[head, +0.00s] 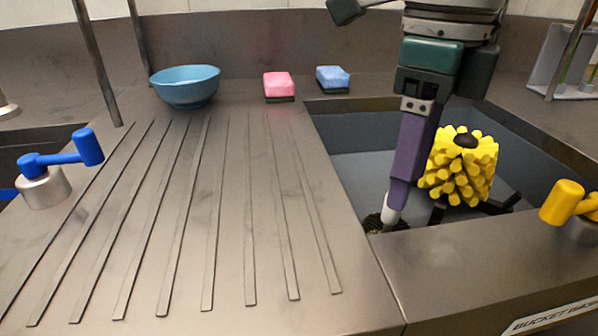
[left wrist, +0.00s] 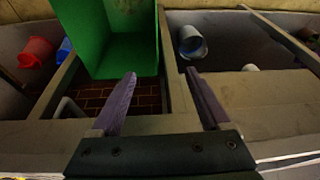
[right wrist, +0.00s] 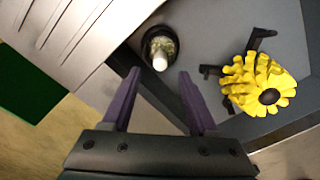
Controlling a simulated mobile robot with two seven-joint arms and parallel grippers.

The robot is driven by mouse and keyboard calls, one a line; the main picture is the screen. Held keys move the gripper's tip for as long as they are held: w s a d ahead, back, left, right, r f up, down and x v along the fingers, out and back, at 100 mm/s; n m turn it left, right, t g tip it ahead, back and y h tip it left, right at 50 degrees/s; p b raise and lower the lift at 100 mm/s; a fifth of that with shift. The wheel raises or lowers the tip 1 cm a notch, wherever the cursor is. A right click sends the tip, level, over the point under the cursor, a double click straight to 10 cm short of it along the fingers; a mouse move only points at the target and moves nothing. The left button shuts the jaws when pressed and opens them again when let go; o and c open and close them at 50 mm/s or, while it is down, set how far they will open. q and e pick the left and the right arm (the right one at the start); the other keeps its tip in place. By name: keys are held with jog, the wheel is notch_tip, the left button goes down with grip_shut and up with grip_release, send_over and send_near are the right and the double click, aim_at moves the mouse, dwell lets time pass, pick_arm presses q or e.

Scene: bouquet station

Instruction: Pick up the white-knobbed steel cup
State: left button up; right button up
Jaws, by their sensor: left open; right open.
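The white-knobbed steel cup (right wrist: 163,46) shows in the right wrist view as a dark round rim with speckled greenish contents and a white knob. It is in the grey sink, ahead of my right gripper (right wrist: 158,72), which is open with its purple fingers apart. In the head view the cup (head: 374,224) is low in the sink near its front left corner, partly hidden by the front edge. The purple fingers come down just above its white knob; contact cannot be told. My left gripper (left wrist: 161,73) is open and empty in the left wrist view.
A yellow bristly object (head: 459,172) stands on dark legs in the sink right of my right gripper. A blue bowl (head: 186,86), pink sponge (head: 279,86) and blue sponge (head: 332,77) sit behind. A green bin (left wrist: 120,50) and grey bucket (left wrist: 192,42) are below my left gripper.

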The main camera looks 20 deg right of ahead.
aim_at(388, 223)
jog(key=f, duration=0.5)
jog(key=shift+w+a+f+b, duration=0.1)
jog(key=shift+w+a+b, duration=0.1)
jog(key=shift+w+b, duration=0.1)
grip_shut()
dwell(1.1)
